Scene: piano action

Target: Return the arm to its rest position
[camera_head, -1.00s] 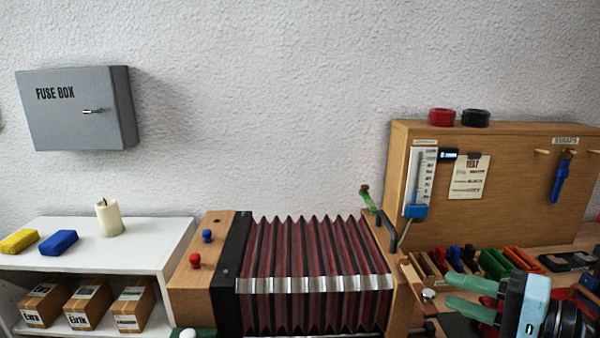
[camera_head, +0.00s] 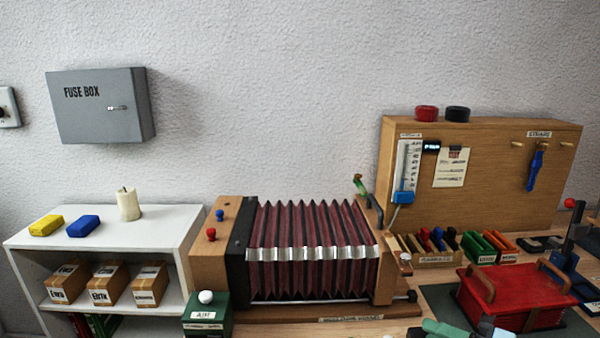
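One gripper of mine, seemingly the right (camera_head: 455,330), shows only as teal finger parts at the bottom edge, right of centre. The rest of it is cut off by the frame, so its opening cannot be judged. It is in front of the bellows unit (camera_head: 312,250) and left of the red box with wooden handles (camera_head: 515,296). No held object shows. My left gripper is not in view.
A white shelf (camera_head: 150,228) with a candle (camera_head: 128,204) and two blocks stands at left. A green box (camera_head: 207,315) is at the front. A wooden board (camera_head: 480,190) stands behind trays (camera_head: 437,262). A grey fuse box (camera_head: 100,105) hangs on the wall.

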